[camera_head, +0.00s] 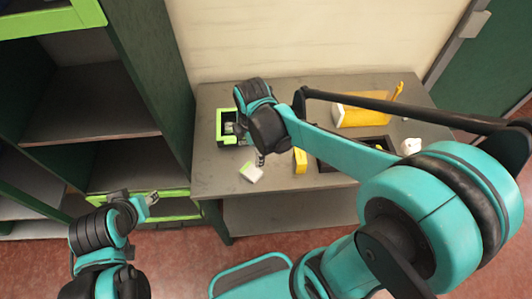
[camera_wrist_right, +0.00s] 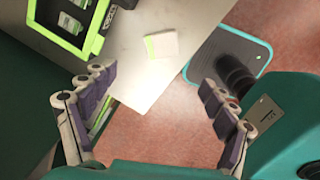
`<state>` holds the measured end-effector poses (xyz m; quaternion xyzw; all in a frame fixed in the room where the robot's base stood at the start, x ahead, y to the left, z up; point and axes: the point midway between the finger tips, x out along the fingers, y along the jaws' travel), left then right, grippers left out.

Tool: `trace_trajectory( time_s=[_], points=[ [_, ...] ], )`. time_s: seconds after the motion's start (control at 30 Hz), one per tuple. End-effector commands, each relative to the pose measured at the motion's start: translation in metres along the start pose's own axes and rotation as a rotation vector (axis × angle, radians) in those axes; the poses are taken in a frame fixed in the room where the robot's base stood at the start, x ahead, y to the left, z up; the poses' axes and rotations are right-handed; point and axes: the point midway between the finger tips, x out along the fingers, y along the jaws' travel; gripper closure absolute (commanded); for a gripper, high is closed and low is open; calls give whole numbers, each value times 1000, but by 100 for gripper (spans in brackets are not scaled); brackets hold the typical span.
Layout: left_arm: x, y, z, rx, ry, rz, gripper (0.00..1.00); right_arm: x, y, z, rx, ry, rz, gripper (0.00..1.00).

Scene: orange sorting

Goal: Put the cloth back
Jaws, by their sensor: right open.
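A small white folded piece with a green edge, which looks like the cloth (camera_head: 251,172), lies flat near the front edge of the grey table (camera_head: 290,90). It also shows in the right wrist view (camera_wrist_right: 161,45), beyond my fingertips and touched by neither. My right gripper (camera_head: 260,157) hangs over the table just behind the cloth. In the right wrist view its fingers (camera_wrist_right: 157,78) are spread wide with nothing between them. My left gripper (camera_head: 150,198) is away to the left, in front of the shelf; its jaw opening is too small to make out.
A green-rimmed black crate (camera_head: 220,138) with small items stands left of the cloth. A yellow box (camera_head: 362,112), a small yellow item (camera_head: 300,161), a black tray and a white object (camera_head: 411,146) are further right. A dark green shelf (camera_head: 88,104) borders the table's left.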

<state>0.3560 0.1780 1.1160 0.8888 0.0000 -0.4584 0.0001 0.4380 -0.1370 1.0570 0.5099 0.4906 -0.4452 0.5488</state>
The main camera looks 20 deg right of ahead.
Motion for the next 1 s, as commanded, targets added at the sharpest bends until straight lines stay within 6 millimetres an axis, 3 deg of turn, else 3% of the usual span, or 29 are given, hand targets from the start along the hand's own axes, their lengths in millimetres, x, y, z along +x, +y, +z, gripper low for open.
trace_trajectory(
  time_s=[0.2, 0.4, 0.5, 0.7, 1.0],
  points=[
    [0, 0, 0, 0, 0, 0, 60, -46, -38, 18, 738, 71, 219, 15],
    [0, 0, 0, 0, 0, 0, 60, -64, -66, 29, 1309, 235, 364, 15],
    [0, 0, 0, 0, 0, 0, 60, -67, -73, 32, 1484, 308, 399, 15],
    [0, 0, 0, 0, 0, 0, 60, -69, -78, 34, 1616, 368, 420, 15],
    [4, 0, 2, 0, 0, 0, 60, -65, -78, 34, 1616, 368, 419, 15]
  ],
)
